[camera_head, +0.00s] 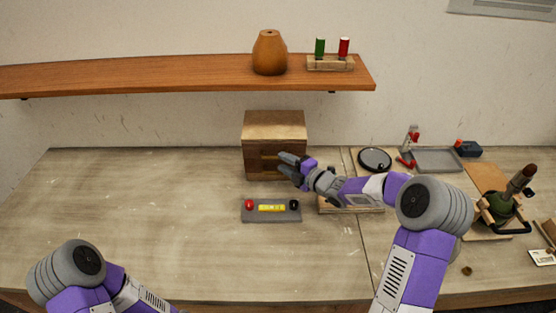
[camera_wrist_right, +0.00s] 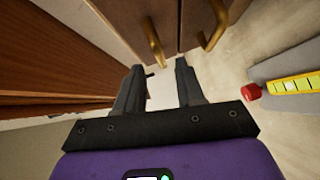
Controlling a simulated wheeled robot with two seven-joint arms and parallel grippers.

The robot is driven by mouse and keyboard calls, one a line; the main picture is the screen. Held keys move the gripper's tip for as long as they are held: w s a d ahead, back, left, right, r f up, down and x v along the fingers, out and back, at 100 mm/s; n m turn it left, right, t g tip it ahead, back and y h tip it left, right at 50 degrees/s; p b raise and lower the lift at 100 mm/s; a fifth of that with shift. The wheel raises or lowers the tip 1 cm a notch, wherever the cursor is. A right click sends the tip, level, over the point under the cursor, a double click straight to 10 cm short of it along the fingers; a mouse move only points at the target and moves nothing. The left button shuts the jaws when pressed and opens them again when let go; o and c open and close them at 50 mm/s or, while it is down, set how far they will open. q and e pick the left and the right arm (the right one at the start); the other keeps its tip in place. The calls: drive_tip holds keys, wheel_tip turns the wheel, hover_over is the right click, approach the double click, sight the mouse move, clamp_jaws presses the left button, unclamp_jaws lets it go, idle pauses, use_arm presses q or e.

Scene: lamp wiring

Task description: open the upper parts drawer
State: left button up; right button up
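The small wooden parts drawer cabinet (camera_head: 262,150) stands at the back middle of the table, with its front partly hidden behind my right gripper (camera_head: 284,163). In the right wrist view, two drawer fronts show with brass handles. The handle on the shelf side, the upper drawer handle (camera_wrist_right: 153,42), lies just ahead of and between the fingertips of my right gripper (camera_wrist_right: 160,72). The lower drawer handle (camera_wrist_right: 214,25) is to the right. The right fingers are apart, with no clear contact. Both drawers look closed. My left arm is at the lower left; its gripper is out of frame.
A wall shelf (camera_head: 150,75) above holds a brown vase (camera_head: 269,53) and a wooden block with green and red pieces (camera_head: 330,63). The table's left side is clear.

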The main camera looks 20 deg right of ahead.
sight(276, 158)
drive_tip(key=shift+x, duration=1.9)
clamp_jaws()
